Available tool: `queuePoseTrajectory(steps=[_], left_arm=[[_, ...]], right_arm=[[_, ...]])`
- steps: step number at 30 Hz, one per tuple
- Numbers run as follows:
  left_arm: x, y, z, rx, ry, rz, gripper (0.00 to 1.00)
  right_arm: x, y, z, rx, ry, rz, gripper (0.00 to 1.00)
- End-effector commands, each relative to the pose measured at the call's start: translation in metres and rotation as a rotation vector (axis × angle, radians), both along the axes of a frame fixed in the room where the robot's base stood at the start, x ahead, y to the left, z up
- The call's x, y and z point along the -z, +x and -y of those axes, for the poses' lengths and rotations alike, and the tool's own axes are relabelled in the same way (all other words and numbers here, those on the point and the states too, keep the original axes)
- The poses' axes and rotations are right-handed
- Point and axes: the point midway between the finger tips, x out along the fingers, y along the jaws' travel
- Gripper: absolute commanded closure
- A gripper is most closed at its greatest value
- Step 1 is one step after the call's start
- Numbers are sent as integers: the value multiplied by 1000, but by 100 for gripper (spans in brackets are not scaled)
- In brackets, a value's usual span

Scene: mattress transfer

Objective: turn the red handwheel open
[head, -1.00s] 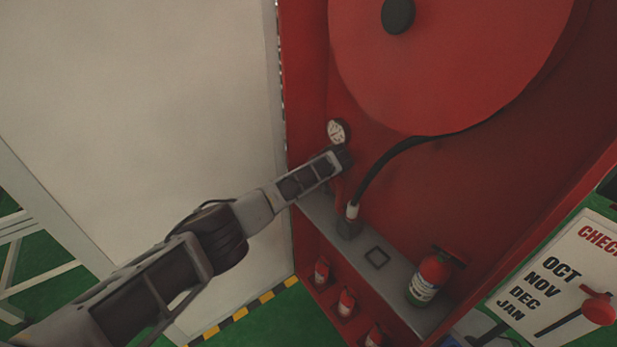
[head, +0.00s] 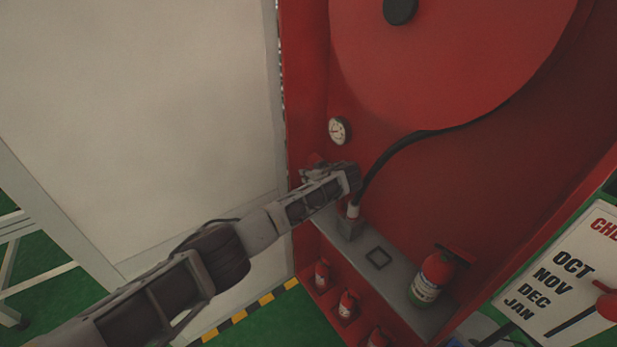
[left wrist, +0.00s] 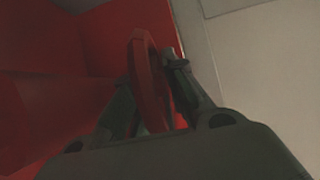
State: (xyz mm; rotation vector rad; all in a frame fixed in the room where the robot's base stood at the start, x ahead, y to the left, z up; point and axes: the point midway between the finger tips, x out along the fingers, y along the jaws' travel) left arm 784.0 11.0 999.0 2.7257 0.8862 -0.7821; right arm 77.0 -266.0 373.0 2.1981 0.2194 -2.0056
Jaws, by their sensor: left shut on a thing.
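The red handwheel (left wrist: 150,85) stands between the two fingers of my left gripper in the left wrist view. My left gripper (left wrist: 155,95) is shut on its rim. In the head view my left gripper (head: 345,178) reaches into the red cabinet, below the round gauge. A small red part of the handwheel (head: 313,162) shows just behind the gripper there; the rest is hidden by it. My right gripper is not in view.
The red cabinet holds a large hose reel (head: 440,60), a white gauge (head: 340,131), a black hose (head: 385,165) near my gripper, and a fire extinguisher (head: 433,277) on a grey shelf (head: 400,290). The white door panel (head: 140,110) stands left. A calendar sign (head: 575,270) is right.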

Motion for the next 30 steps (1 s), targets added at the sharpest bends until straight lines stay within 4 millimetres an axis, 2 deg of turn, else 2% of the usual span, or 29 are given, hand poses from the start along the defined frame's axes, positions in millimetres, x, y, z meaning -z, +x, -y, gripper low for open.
queuePoseTrajectory(steps=[10, 11, 15, 30], left_arm=[[0, 0, 0, -1, 0, 0, 100], [0, 0, 0, -1, 0, 0, 82], [0, 0, 0, -1, 0, 0, 64], [-1, -2, 2, 0, 0, 0, 64]], right_arm=[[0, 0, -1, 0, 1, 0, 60], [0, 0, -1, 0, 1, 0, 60], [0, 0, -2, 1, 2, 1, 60], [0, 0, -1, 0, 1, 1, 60]])
